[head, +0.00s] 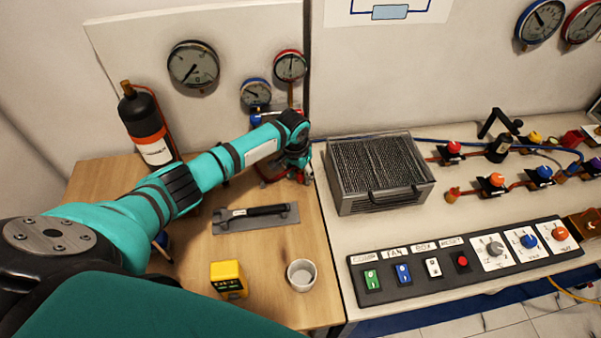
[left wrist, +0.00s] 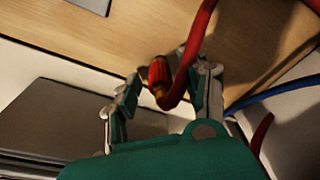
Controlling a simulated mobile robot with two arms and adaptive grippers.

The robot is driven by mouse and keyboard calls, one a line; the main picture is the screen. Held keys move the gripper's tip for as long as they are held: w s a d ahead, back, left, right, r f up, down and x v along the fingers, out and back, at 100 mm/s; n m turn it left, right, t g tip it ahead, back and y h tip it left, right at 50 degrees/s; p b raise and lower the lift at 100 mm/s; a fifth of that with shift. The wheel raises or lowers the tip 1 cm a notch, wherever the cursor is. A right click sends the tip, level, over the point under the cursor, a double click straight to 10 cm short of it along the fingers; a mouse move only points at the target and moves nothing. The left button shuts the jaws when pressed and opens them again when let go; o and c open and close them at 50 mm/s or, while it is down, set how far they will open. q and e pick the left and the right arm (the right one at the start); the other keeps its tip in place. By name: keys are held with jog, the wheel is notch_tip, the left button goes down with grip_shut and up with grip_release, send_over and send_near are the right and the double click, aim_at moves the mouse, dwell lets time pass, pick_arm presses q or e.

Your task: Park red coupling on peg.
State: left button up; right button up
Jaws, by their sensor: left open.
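The red coupling (left wrist: 158,76), a ribbed red cylinder with a brass-coloured end, shows in the left wrist view with a red hose (left wrist: 197,45) curving up beside it. My left gripper (left wrist: 168,80) is open, with one finger on each side of the coupling; whether either finger touches it I cannot tell. In the head view my left gripper (head: 289,176) is low over the wooden table, near the back panel, and its own wrist partly hides it. Red parts show around it there, but the coupling is not clear. I cannot make out the peg. My right gripper is not in view.
A flat tool with a black handle (head: 258,212), a yellow box (head: 228,279) and a white cup (head: 302,274) are on the wooden table (head: 185,283). A metal-cased unit (head: 380,172) stands to the right. A black cylinder (head: 147,125) stands at left.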

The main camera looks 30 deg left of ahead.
pick_arm(q)
jog(key=o, duration=0.3)
jog(key=r, duration=0.4)
jog(key=s+r, duration=0.1)
jog(key=r, duration=0.7)
jog(key=shift+s+a, duration=0.15)
jog(key=shift+s, duration=0.25)
